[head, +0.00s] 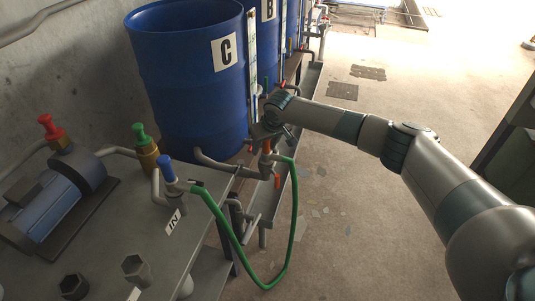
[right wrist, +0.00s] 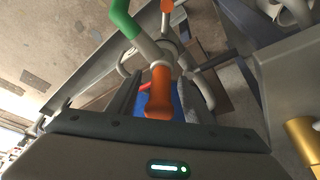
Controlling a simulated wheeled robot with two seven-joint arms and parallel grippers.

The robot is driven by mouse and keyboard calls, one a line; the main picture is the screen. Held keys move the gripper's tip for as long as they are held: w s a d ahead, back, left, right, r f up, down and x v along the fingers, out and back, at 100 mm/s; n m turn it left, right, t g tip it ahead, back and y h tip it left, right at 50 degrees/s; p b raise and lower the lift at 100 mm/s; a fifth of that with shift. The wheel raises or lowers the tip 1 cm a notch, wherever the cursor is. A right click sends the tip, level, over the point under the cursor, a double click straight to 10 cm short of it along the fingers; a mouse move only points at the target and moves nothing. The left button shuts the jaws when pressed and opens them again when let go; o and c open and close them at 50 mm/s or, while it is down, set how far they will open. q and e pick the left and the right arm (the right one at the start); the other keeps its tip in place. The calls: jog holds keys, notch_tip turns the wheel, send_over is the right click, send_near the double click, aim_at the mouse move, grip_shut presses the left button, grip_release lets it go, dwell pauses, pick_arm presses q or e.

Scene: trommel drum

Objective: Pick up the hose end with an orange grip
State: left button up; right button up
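The green hose (head: 293,215) hangs in a loop from the pipe fitting with the blue handle on the grey bench up to its free-side end. That end carries an orange grip (head: 266,146), just below my right gripper (head: 267,134). In the right wrist view the orange grip (right wrist: 159,92) points toward the palm, between the two dark fingers (right wrist: 157,98). Gaps show on both sides of the grip, so the gripper looks open around it, not closed on it. A grey metal piece joins the grip to the green hose (right wrist: 122,18). My left gripper is not in view.
A blue drum marked C (head: 190,75) stands close to the left of my right gripper. Grey pipes (head: 225,165) and an orange handle (head: 277,181) lie just below. The bench (head: 120,225) holds a blue motor and valves. The floor at right is clear.

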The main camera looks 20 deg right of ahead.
grip_shut()
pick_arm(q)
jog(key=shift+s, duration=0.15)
pick_arm(e)
jog(key=shift+r, duration=0.2)
